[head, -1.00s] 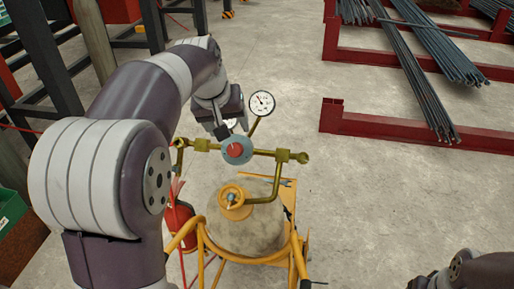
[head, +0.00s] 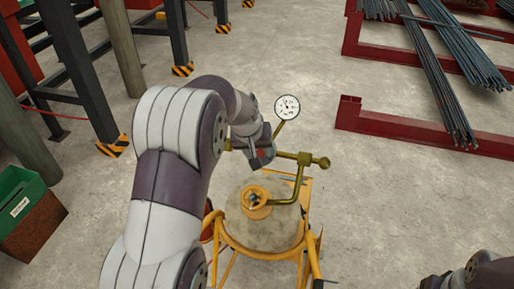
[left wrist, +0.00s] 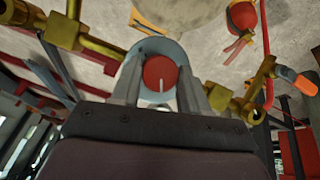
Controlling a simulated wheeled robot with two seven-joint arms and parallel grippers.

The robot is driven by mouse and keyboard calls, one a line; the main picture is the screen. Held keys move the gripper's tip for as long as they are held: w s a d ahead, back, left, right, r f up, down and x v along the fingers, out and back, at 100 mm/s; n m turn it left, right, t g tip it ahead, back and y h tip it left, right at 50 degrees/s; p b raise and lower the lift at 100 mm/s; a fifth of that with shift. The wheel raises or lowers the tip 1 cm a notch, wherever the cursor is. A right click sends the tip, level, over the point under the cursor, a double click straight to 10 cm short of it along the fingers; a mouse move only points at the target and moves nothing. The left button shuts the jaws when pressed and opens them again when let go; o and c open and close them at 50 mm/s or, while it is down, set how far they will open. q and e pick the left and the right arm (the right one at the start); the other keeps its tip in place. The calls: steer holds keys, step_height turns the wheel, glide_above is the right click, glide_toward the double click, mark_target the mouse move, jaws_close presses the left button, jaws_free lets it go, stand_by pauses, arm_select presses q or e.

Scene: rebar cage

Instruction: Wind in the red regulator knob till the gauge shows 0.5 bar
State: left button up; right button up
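The red regulator knob (left wrist: 160,76) has a white line and sits before a pale blue round plate (left wrist: 148,47) in the left wrist view. My left gripper (left wrist: 163,80) has one finger on each side of the knob. Strips of the plate show between knob and fingers, so it looks open around it; contact cannot be told. In the head view my left gripper (head: 262,158) covers most of the regulator. The round white gauge (head: 287,107) stands on a brass stem above; its needle is too small to read. My right gripper's fingers are out of view.
Brass pipework (head: 300,180) rises from a round tank (head: 265,225) in a yellow frame (head: 300,262). Red racks with steel bars (head: 440,85) stand at the back right. A green bin (head: 22,200) is at the left.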

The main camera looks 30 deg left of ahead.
arm_select(q)
steer(key=shift+d, duration=0.1)
steer(key=c, duration=0.4)
steer(key=shift+m, duration=0.5)
steer(key=o, duration=1)
